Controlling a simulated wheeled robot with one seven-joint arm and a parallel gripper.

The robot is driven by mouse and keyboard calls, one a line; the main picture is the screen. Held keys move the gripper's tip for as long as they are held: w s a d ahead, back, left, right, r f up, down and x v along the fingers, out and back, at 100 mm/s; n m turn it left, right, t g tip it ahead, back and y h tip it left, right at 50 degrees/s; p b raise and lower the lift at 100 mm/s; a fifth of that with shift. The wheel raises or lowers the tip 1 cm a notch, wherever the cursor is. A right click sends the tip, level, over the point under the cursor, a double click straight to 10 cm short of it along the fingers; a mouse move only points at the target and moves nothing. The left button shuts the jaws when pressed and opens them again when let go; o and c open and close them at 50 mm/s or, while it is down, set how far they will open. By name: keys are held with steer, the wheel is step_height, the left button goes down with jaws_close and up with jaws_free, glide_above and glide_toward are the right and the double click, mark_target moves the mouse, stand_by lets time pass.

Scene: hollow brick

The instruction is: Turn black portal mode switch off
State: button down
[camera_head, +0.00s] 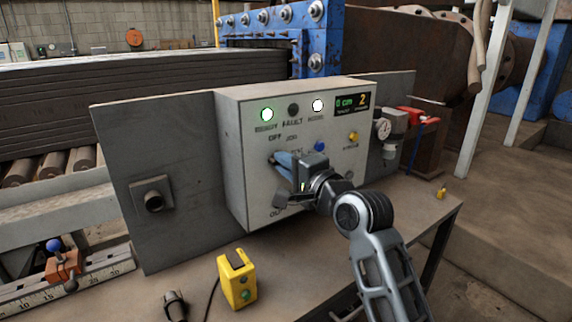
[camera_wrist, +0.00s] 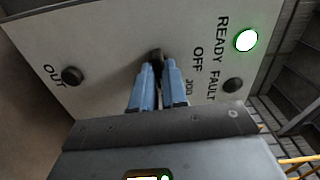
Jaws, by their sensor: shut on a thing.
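The control box (camera_head: 232,140) has a pale front panel, which also fills much of the wrist view (camera_wrist: 110,35). My gripper (camera_head: 274,158) is at the panel's left-middle, below the words OFF and JOG. In the wrist view, the two blue fingers of my gripper (camera_wrist: 158,66) are closed around the black mode switch (camera_wrist: 153,54). The switch shows only as a dark bit between and beyond the fingertips; its pointing direction is hidden. In the head view my gripper covers it.
Above are a lit green READY lamp (camera_head: 267,114), a dark FAULT lamp (camera_head: 293,110), a lit white lamp (camera_head: 318,105) and a display (camera_head: 351,103). A blue knob (camera_head: 320,146) and yellow knob (camera_head: 353,136) sit right. A yellow button box (camera_head: 237,280) stands on the bench (camera_head: 195,262).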

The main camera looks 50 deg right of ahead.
steer(key=shift+f+n+b, duration=0.15)
steer(key=shift+n+b, duration=1.85)
steer(key=shift+n, duration=6.6)
steer(key=c, duration=1.2)
jaws_free()
steer(key=shift+o, duration=0.2)
steer(key=shift+s, duration=0.1)
steer(key=b+v, duration=0.1)
steer(key=v, duration=0.6)
steer(key=shift+s, duration=0.3)
steer(key=shift+a, duration=0.15)
